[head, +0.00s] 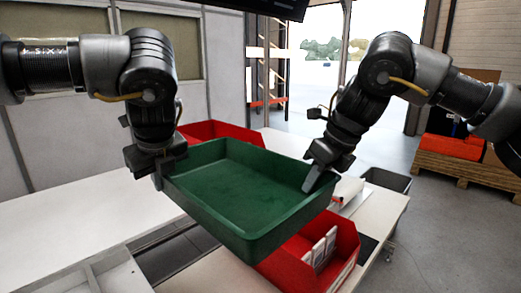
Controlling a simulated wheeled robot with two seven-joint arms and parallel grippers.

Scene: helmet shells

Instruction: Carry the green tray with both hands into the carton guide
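The green tray (238,228) is an empty, shallow, open box in the middle of the head view. It is held above the tables and red bins and looks slightly tilted in the picture. My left gripper (160,176) is at its left wall, with a finger showing outside the wall. My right gripper (312,178) is at its right wall, with a finger showing inside the tray. Both look shut on the walls; the opposite fingers are hidden. A pale, low-walled frame (92,277) at the lower left may be the carton guide, but I cannot tell for sure.
A red bin (347,243) with white parts stands below the tray's front right. Another red bin (208,129) is behind the tray. The white tabletop (75,217) at left is clear. A grey bin (388,180) and a loaded pallet (455,160) are at right.

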